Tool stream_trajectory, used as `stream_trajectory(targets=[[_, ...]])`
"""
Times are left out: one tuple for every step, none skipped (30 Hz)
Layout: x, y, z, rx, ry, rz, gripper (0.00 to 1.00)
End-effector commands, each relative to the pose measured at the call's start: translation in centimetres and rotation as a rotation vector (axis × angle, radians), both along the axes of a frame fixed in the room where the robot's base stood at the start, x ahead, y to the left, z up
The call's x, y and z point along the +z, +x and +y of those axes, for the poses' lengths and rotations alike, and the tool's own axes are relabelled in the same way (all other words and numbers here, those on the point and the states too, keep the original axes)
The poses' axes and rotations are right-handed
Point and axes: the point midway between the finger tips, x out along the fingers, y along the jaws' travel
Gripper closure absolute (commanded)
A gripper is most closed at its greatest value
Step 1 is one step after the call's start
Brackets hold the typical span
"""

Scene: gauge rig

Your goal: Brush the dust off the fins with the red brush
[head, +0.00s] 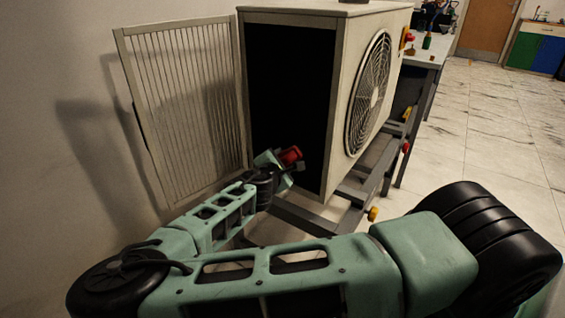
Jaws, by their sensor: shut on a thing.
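A large cream box unit with a round fan grille (370,92) stands ahead on a grey frame. Its near side is open, and the opening (290,100) looks almost black, so I cannot make out fins or dust inside. A panel with vertical slats (185,105) stands swung out to the left of the opening. My gripper (283,158) is at the lower part of the opening, shut on the red brush (290,155). Only a small red part of the brush shows; its bristles are hidden or too dark to see. I cannot tell whether it touches anything.
The grey frame (345,195) with yellow and red knobs lies under and right of the unit. A bench (428,55) with a small green bottle (427,41) stands behind it. A wall is close on the left; pale tiled floor (480,130) is clear on the right.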

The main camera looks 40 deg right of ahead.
Motion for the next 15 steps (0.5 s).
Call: stream_trajectory(targets=[[0.5, 0.0, -0.2, -0.004, -0.002, -0.001, 0.71], [0.5, 0.0, -0.2, -0.004, -0.002, -0.001, 0.71], [0.6, 0.0, -0.2, -0.004, -0.002, -0.001, 0.71], [0.6, -0.1, -0.2, -0.005, -0.002, -0.001, 0.71], [0.7, -0.1, -0.2, -0.005, -0.002, -0.001, 0.71], [1.0, -0.1, -0.2, -0.005, -0.002, -0.001, 0.71], [1.2, -0.1, -0.2, -0.005, -0.002, -0.001, 0.71], [1.4, -0.1, -0.2, -0.005, -0.002, -0.001, 0.71], [1.8, -0.1, -0.2, -0.005, -0.003, -0.002, 0.71], [2.1, -0.1, -0.2, -0.005, -0.003, -0.001, 0.71], [2.4, -0.1, -0.2, -0.005, -0.003, -0.001, 0.71], [2.8, -0.1, -0.2, -0.005, -0.003, -0.001, 0.71], [3.0, -0.1, -0.2, -0.005, -0.003, -0.001, 0.71], [3.3, -0.1, -0.1, -0.005, -0.003, -0.001, 0.71], [3.6, -0.1, -0.1, -0.005, -0.003, -0.001, 0.71]])
